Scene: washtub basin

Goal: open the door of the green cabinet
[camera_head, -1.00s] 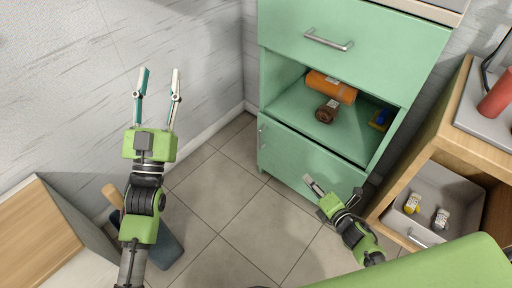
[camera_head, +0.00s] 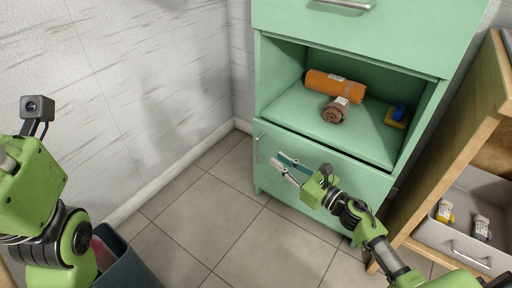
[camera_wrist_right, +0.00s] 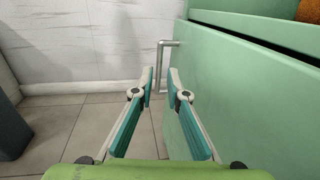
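The green cabinet (camera_head: 355,30) stands at the centre right in the head view, with a shut lower door (camera_head: 330,205) below an open shelf. The door's metal handle (camera_head: 258,148) is upright at its left edge; it also shows in the right wrist view (camera_wrist_right: 161,62), just beyond and between the fingertips. My right gripper (camera_head: 277,163) is open and empty in front of the door, a little right of the handle in the head view. In the right wrist view its fingers (camera_wrist_right: 160,82) are spread, with the door face close on the right. My left arm is at the left edge, its fingers out of view.
The shelf holds an orange roll (camera_head: 335,86), a brown roll (camera_head: 335,110) and a blue-yellow item (camera_head: 397,116). A wooden unit with an open grey drawer (camera_head: 470,215) stands at right. A dark bin (camera_head: 130,262) is at lower left. Tiled floor (camera_head: 215,205) is clear before the cabinet.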

